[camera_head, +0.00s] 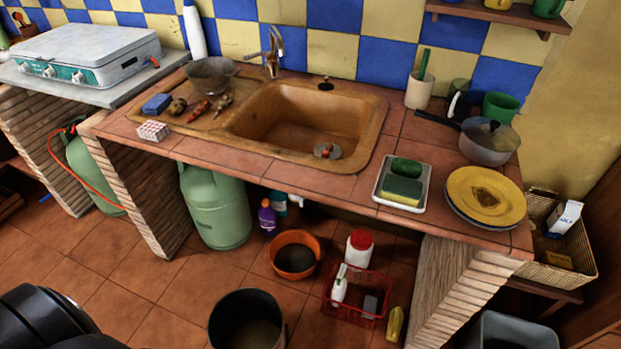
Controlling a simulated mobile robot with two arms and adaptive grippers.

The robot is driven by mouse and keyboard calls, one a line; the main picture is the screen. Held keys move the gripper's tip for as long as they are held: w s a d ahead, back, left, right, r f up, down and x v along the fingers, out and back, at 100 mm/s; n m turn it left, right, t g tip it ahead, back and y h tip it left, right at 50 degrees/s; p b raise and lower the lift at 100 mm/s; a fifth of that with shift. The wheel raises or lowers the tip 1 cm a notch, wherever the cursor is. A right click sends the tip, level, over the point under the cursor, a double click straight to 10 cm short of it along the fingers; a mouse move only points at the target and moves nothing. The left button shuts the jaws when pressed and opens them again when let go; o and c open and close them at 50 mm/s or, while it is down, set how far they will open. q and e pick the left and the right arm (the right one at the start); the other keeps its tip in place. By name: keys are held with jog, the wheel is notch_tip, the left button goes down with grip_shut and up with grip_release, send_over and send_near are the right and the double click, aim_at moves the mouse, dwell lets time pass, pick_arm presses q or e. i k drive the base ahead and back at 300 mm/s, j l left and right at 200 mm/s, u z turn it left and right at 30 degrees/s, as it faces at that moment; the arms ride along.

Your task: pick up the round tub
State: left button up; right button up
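A round orange tub (309,268) with a dark inside stands on the tiled floor under the counter front, left of a red basket. A larger round dark bucket (221,322) stands nearer, at the bottom edge of the view, partly cut off. I cannot tell for certain which one the task means; the orange one looks most like a tub. Neither gripper shows in the view, so nothing is seen held.
A green gas cylinder (215,205) and purple bottle (267,216) stand behind the tub. The tiled counter (340,190) overhangs them. Floor (165,280) to the left is clear.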

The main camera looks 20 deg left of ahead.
aim_at(294, 255)
jog(key=u, duration=0.9)
